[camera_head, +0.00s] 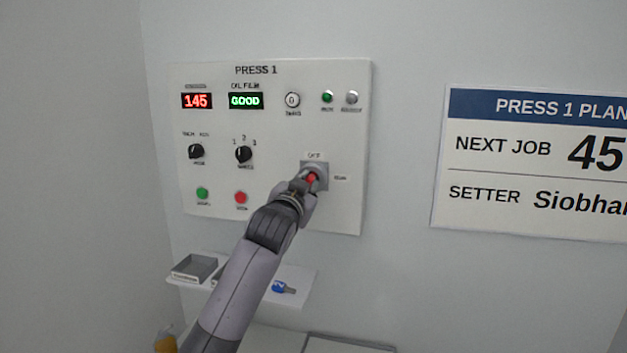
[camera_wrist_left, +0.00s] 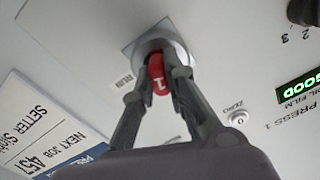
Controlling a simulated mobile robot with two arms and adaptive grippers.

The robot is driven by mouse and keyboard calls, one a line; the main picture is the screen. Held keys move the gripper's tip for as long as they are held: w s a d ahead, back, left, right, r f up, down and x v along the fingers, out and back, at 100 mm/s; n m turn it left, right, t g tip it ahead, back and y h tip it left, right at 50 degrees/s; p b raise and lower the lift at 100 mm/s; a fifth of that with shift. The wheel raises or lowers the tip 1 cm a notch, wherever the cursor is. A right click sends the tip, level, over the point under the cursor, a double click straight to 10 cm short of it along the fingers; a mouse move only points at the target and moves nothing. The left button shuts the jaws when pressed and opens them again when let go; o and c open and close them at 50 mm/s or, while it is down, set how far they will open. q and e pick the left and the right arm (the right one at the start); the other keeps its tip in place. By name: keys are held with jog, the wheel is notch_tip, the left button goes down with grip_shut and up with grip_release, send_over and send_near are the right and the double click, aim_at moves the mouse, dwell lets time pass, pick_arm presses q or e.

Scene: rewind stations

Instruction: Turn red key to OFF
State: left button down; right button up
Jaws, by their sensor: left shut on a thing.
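The red key (camera_head: 312,178) sits in a grey square switch plate (camera_head: 322,170) at the lower right of the PRESS 1 panel (camera_head: 275,215). An OFF label shows above the plate and a RUN label to its right. My left gripper (camera_head: 308,182) is at the key and hides part of it. In the left wrist view both fingers of my left gripper (camera_wrist_left: 161,75) are closed around the red key (camera_wrist_left: 156,72), which sits in a round metal collar (camera_wrist_left: 172,48). The key's exact angle is hard to tell. My right gripper is not in view.
Black knobs (camera_head: 196,151) (camera_head: 243,154), a green button (camera_head: 202,193) and a red button (camera_head: 240,198) are left of the switch. Below, a shelf (camera_head: 300,275) holds a grey tray (camera_head: 194,267) and a blue object (camera_head: 283,287). A sign (camera_head: 540,165) hangs at right.

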pick_arm(q)
jog(key=n+p, duration=0.1)
jog(key=n, duration=0.4)
jog(key=shift+d+n, duration=0.15)
jog(key=shift+n, duration=0.25)
jog(key=c, duration=2)
grip_release()
jog(key=o, duration=0.5)
jog(key=shift+c, duration=0.2)
jog(key=shift+s, duration=0.15)
